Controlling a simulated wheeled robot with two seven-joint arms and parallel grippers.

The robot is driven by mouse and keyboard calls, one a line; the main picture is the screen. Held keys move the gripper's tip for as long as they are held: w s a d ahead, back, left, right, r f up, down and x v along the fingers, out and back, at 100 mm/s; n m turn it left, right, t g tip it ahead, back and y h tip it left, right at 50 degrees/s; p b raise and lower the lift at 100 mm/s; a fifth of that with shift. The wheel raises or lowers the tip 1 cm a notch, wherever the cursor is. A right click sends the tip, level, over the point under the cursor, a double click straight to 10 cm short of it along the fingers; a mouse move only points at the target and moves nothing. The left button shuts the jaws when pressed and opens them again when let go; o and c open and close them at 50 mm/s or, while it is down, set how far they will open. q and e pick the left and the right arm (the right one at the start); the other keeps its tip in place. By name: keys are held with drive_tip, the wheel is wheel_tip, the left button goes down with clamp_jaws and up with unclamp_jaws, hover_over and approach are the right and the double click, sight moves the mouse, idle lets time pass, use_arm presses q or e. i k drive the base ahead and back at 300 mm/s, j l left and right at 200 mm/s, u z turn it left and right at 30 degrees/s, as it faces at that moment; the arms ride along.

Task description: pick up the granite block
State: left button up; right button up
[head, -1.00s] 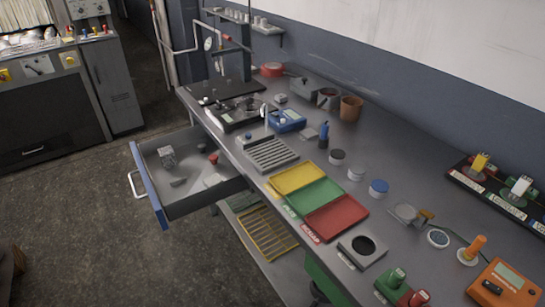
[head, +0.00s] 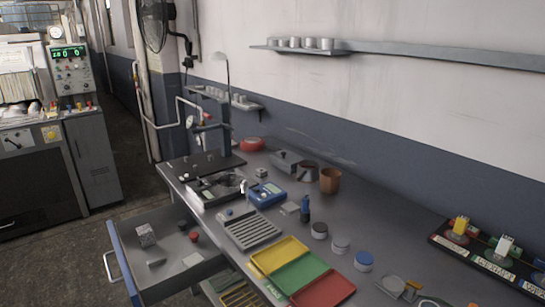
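A speckled grey block (head: 146,235), which looks like the granite block, sits in the open drawer (head: 113,243) at the lower left. It stands near the drawer's blue front panel, apart from the other small items in there. Nothing covers it from this angle. Neither of my grippers shows in the head view.
The drawer also holds a red piece (head: 194,236), a dark piece (head: 182,224) and a small grey piece (head: 156,262). The workbench (head: 290,222) above carries a slotted grey rack (head: 250,230), a blue meter (head: 266,194) and coloured trays (head: 280,252). A grey cabinet (head: 93,165) stands left, with open floor between.

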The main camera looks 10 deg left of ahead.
sight(145, 234)
drive_tip(key=j+u, duration=0.6)
drive_tip(key=u, duration=0.15)
drive_tip(key=i+j+u, duration=0.1)
drive_tip(key=j+u, duration=0.15)
drive_tip(key=u, duration=0.15)
drive_tip(key=z, duration=0.45)
drive_tip(key=i+j+z, duration=0.3)
drive_tip(key=j+z, duration=0.3)
drive_tip(key=i+j, duration=0.1)
drive_tip(key=j, duration=0.25)
drive_tip(key=i+j+z, duration=0.1)
drive_tip(key=j, duration=0.25)
drive_tip(key=i+j, duration=0.1)
drive_tip(key=j, duration=0.25)
drive_tip(key=i+j+z, duration=0.1)
drive_tip(key=j, duration=0.25)
